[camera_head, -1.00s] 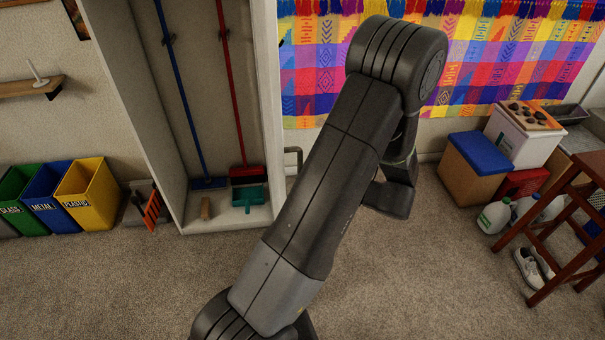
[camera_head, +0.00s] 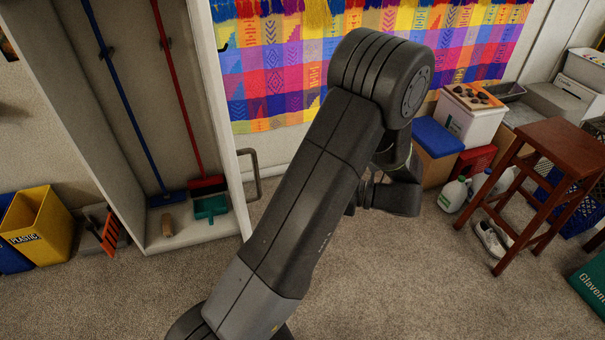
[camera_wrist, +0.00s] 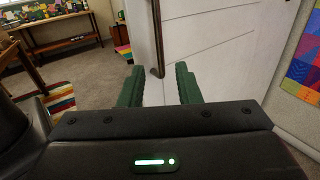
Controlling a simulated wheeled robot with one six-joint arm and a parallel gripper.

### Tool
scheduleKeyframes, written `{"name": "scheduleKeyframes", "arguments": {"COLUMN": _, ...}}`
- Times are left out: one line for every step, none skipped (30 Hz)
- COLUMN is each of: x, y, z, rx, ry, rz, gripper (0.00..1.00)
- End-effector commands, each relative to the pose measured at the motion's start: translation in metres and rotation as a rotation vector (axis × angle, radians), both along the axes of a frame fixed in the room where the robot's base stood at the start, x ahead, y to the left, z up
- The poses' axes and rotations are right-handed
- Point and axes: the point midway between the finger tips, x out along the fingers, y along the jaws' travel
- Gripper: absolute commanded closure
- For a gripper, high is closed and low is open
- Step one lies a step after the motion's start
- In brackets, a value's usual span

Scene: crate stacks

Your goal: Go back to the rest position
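My gripper (camera_wrist: 158,88) shows in the wrist view with its two green fingers well apart and nothing between them. A white door or panel (camera_wrist: 205,45) with a dark vertical handle (camera_wrist: 157,40) lies beyond the fingers; I cannot tell how far away. In the head view my dark arm rises across the middle and folds down at its top, and the gripper is hidden behind it.
An open cabinet (camera_head: 222,120) with a blue broom (camera_head: 125,100) and a red broom stands at the left, beside a yellow bin (camera_head: 38,225). Crates, white jugs (camera_head: 453,194), shoes (camera_head: 490,240) and a wooden stool (camera_head: 560,140) stand at the right. Carpet (camera_head: 390,290) is clear in front.

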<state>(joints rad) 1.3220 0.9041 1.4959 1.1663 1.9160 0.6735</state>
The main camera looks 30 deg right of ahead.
Motion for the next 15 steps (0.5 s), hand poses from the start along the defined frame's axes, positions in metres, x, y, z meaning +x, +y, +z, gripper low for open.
{"name": "scheduleKeyframes", "arguments": {"x": 0.001, "y": 0.001, "z": 0.0, "rx": 0.0, "ry": 0.0, "rz": 0.001, "gripper": 0.7}}
{"name": "scheduleKeyframes", "arguments": {"x": 0.002, "y": 0.002, "z": 0.0, "rx": 0.0, "ry": 0.0, "rz": 0.001, "gripper": 0.7}}
{"name": "scheduleKeyframes", "arguments": {"x": 0.005, "y": 0.004, "z": 0.001, "rx": 0.0, "ry": 0.0, "rz": 0.001, "gripper": 0.7}}
{"name": "scheduleKeyframes", "arguments": {"x": 0.007, "y": 0.006, "z": 0.001, "rx": 0.001, "ry": -0.001, "rz": 0.002, "gripper": 0.7}}
{"name": "scheduleKeyframes", "arguments": {"x": 0.009, "y": 0.008, "z": 0.001, "rx": 0.001, "ry": -0.001, "rz": 0.002, "gripper": 0.7}}
{"name": "scheduleKeyframes", "arguments": {"x": 0.013, "y": 0.012, "z": 0.001, "rx": 0.001, "ry": -0.001, "rz": 0.003, "gripper": 0.7}}
{"name": "scheduleKeyframes", "arguments": {"x": 0.016, "y": 0.016, "z": 0.001, "rx": 0.001, "ry": -0.001, "rz": 0.003, "gripper": 0.7}}
{"name": "scheduleKeyframes", "arguments": {"x": 0.02, "y": 0.02, "z": 0.001, "rx": 0.001, "ry": 0.001, "rz": 0.004, "gripper": 0.7}}
{"name": "scheduleKeyframes", "arguments": {"x": 0.025, "y": 0.025, "z": 0.002, "rx": 0.001, "ry": -0.001, "rz": 0.004, "gripper": 0.7}}
{"name": "scheduleKeyframes", "arguments": {"x": 0.03, "y": 0.029, "z": 0.002, "rx": 0.001, "ry": -0.002, "rz": 0.004, "gripper": 0.7}}
{"name": "scheduleKeyframes", "arguments": {"x": 0.034, "y": 0.033, "z": 0.002, "rx": 0.001, "ry": -0.001, "rz": 0.004, "gripper": 0.7}}
{"name": "scheduleKeyframes", "arguments": {"x": 0.04, "y": 0.039, "z": 0.002, "rx": 0.001, "ry": -0.001, "rz": 0.004, "gripper": 0.7}}
{"name": "scheduleKeyframes", "arguments": {"x": 0.044, "y": 0.043, "z": 0.002, "rx": 0.001, "ry": -0.001, "rz": 0.005, "gripper": 0.7}}
{"name": "scheduleKeyframes", "arguments": {"x": 0.049, "y": 0.047, "z": 0.002, "rx": 0.001, "ry": -0.001, "rz": 0.004, "gripper": 0.7}}
{"name": "scheduleKeyframes", "arguments": {"x": 0.054, "y": 0.053, "z": 0.002, "rx": 0.001, "ry": -0.001, "rz": 0.004, "gripper": 0.7}}
